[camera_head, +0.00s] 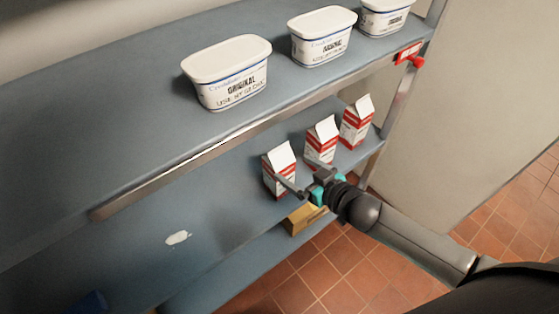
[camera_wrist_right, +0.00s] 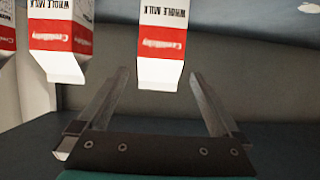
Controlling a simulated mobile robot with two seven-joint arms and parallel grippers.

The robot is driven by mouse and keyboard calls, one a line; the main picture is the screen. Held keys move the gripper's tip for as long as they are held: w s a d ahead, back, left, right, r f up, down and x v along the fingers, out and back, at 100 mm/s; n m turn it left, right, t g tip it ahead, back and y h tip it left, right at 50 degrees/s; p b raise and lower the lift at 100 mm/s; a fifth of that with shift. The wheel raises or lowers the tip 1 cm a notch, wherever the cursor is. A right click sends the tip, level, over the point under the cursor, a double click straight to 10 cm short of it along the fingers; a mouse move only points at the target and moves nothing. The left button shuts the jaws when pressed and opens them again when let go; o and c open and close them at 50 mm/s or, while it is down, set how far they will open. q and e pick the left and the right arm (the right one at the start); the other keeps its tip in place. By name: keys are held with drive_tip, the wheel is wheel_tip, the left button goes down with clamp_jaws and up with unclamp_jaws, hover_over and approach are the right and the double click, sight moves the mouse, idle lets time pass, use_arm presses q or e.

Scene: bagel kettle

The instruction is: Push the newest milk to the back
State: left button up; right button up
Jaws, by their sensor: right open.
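Three red-and-white milk cartons stand in a row on the lower shelf in the head view: a near one (camera_head: 280,170), a middle one (camera_head: 322,141) and a far one (camera_head: 356,121). My right gripper (camera_head: 303,180) is open at the shelf's front edge, beside the near carton. In the right wrist view, where things appear upside down, one carton (camera_wrist_right: 163,42) shows ahead between the open fingers, with nothing clamped. Another carton (camera_wrist_right: 62,40) stands to its left, and part of a third (camera_wrist_right: 7,35) shows at the edge. Any dates are unreadable. My left gripper is not in view.
Several white tubs, one at the left (camera_head: 228,72), stand on the upper shelf (camera_head: 130,110), whose metal front edge overhangs the milk. A yellowish box (camera_head: 304,219) sits below the cartons. A white patch (camera_head: 178,238) marks the lower shelf, which is mostly clear at left.

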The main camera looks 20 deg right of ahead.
sight(284, 163)
drive_tip(key=b+x, duration=0.2)
drive_tip(key=x, duration=0.5)
drive_tip(key=shift+f, duration=0.1)
drive_tip(key=shift+w+a+f, duration=0.15)
drive_tip(key=shift+w+a, duration=0.05)
drive_tip(key=shift+w, duration=0.2)
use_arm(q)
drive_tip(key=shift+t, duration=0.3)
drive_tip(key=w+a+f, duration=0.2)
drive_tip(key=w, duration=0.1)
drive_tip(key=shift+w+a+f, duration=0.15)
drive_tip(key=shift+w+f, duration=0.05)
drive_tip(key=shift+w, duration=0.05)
use_arm(e)
drive_tip(key=shift+w, duration=0.1)
